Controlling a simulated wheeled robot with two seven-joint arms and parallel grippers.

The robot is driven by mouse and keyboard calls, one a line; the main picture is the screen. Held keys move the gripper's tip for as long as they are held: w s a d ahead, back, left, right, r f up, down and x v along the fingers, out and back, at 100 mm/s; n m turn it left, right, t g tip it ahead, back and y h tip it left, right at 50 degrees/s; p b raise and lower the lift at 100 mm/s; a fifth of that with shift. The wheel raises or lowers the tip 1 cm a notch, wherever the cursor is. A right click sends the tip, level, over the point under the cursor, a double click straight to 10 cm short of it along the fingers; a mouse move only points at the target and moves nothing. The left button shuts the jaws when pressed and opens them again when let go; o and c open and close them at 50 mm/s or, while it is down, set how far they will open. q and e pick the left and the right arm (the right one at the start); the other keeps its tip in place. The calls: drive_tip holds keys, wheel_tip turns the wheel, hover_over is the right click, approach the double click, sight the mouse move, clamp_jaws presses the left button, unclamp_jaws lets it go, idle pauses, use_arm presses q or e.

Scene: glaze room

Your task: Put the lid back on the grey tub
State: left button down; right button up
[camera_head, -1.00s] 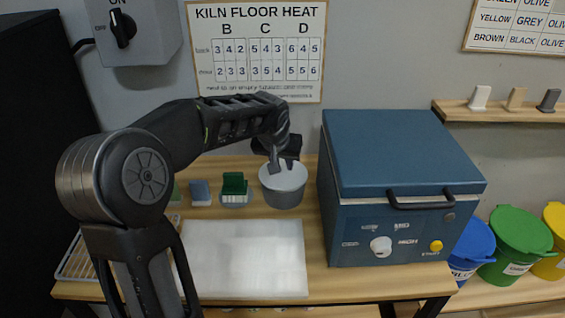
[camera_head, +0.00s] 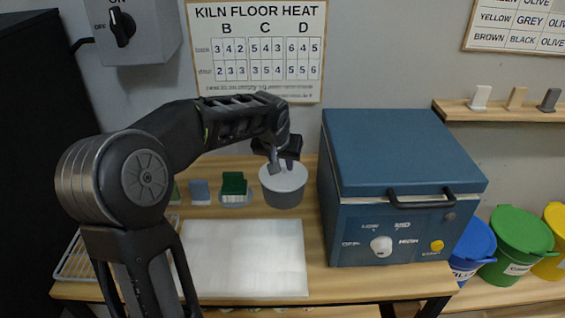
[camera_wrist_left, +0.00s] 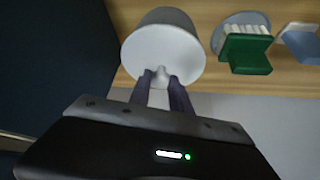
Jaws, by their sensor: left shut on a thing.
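The grey tub (camera_head: 282,198) stands on the wooden table just left of the blue kiln, and its side also shows in the left wrist view (camera_wrist_left: 160,16). The pale lid (camera_head: 289,178) lies over the tub's top; in the left wrist view it is a light disc (camera_wrist_left: 163,50) with a small knob (camera_wrist_left: 161,76). My left gripper (camera_head: 283,167) is above the lid, its fingers shut on the lid's knob, and it shows in the left wrist view (camera_wrist_left: 160,88) too. Whether the lid is fully seated I cannot tell. My right gripper is not in view.
The blue kiln (camera_head: 400,155) stands close to the tub's right. A green-handled block (camera_head: 233,183) and a blue-grey one (camera_head: 200,190) stand to its left. A white board (camera_head: 245,260) lies in front. A wall panel and switch box are behind.

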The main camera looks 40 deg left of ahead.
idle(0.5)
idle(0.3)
use_arm(q)
drive_tip(key=c, duration=1.1)
unclamp_jaws()
drive_tip(key=shift+o, duration=0.2)
drive_tip(key=o, duration=0.4)
drive_tip(key=shift+r+p, duration=2.2)
drive_tip(key=shift+r, duration=1.3)
